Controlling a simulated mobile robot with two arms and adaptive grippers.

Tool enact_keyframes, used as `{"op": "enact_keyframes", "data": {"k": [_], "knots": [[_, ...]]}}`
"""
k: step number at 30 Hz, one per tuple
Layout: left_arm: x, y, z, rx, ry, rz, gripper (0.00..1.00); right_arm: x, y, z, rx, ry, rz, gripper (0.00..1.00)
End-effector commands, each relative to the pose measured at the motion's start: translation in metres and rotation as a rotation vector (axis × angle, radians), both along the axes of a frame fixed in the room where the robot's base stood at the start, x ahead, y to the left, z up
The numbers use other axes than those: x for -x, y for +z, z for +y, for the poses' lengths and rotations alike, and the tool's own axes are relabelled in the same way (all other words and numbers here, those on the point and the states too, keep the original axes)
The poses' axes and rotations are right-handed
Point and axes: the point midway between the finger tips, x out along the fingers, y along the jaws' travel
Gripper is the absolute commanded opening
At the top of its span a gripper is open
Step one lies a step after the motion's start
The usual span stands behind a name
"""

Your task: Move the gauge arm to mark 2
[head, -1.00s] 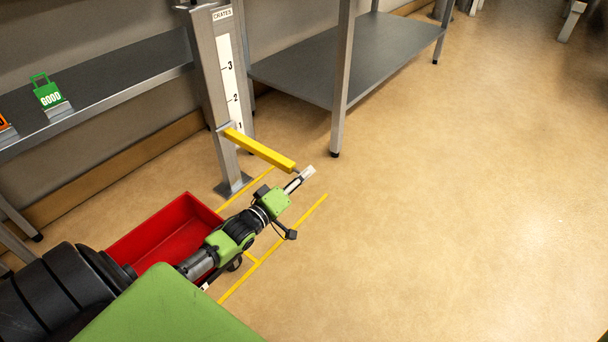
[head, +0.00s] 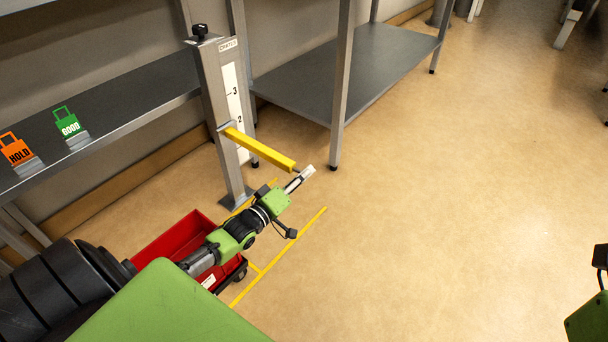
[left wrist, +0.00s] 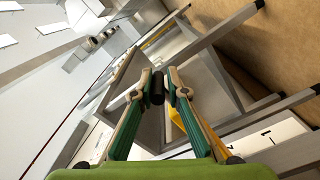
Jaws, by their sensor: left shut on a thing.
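The gauge arm (head: 262,150) is a yellow bar reaching from a grey post (head: 222,120) toward the lower right. My left gripper (head: 302,178) is at the bar's free end. In the left wrist view, my left gripper (left wrist: 155,86) is shut on a dark round handle (left wrist: 157,90) at that end. Part of the yellow bar (left wrist: 177,116) shows behind the right finger.
A red crate (head: 172,248) on wheels stands on the floor below my left arm, by yellow floor lines (head: 290,245). Shelves with HOLD (head: 17,152) and GOOD (head: 69,126) tags stand left. A grey rack (head: 350,75) stands behind. The right-hand floor is clear.

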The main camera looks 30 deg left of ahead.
Motion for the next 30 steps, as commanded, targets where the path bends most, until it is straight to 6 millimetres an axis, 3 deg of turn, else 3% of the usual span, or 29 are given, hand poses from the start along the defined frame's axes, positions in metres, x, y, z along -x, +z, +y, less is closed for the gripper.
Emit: {"op": "enact_keyframes", "data": {"k": [6,7,9,22,30], "knots": [[0.000,0.001,0.001,-0.005,0.000,-0.004,0.00,0.000,0.000,0.000,0.001,0.000,0.000,0.40],[0.000,0.001,0.001,-0.005,-0.001,-0.003,0.17,0.000,0.000,0.000,0.001,0.000,0.000,0.40],[0.000,0.001,0.001,-0.004,0.000,-0.003,0.30,0.000,0.000,0.000,0.001,0.000,0.000,0.40],[0.006,-0.001,0.001,-0.001,0.001,0.001,0.30,0.000,0.000,0.000,0.001,0.000,-0.001,0.40],[0.051,-0.002,0.004,-0.002,0.000,0.005,0.30,0.000,0.000,0.000,0.001,0.000,-0.001,0.40]]}}
